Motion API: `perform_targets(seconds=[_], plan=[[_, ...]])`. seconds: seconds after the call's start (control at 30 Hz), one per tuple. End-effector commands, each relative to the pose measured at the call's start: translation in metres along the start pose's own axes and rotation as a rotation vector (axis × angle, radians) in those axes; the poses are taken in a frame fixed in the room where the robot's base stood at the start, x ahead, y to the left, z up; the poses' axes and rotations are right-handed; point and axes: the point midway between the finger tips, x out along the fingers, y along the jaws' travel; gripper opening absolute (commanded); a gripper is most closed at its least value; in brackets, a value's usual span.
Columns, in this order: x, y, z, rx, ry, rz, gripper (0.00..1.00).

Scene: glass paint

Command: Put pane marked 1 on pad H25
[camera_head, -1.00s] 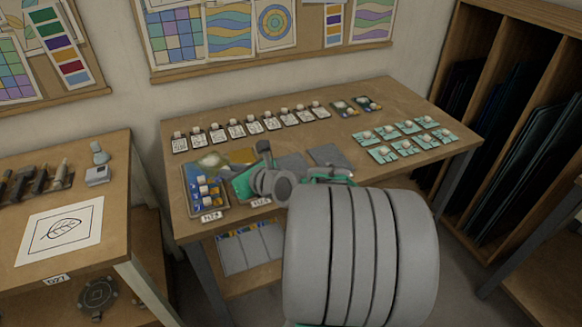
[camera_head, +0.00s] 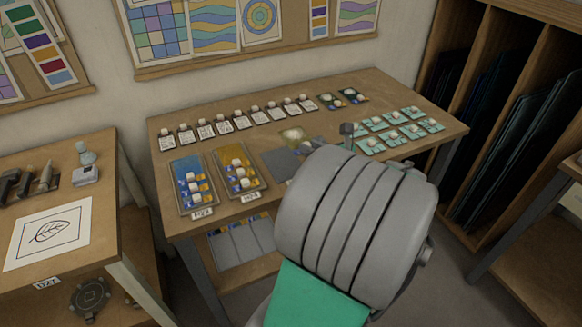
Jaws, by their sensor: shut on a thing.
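My gripper (camera_head: 325,143) is over the grey pad at the right of the tray row, mostly hidden behind my own arm. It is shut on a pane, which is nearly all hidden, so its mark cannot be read. A pale yellowish round patch (camera_head: 293,137) shows just left of it. The grey pad (camera_head: 280,163) is partly covered by my arm, and its label is hidden.
A row of white tagged cards (camera_head: 225,126) lies at the back of the table. Dark panes (camera_head: 343,97) lie at the back right and several teal panes (camera_head: 400,130) at the right. A side table (camera_head: 110,205) stands left and a rack (camera_head: 490,120) right.

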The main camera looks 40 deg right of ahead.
Motion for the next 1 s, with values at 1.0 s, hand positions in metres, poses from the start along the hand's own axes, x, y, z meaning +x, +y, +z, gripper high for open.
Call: perform_targets(seconds=[1.0], plan=[[0.07,0.038,-0.073,0.0,0.0,-0.001,0.28]])
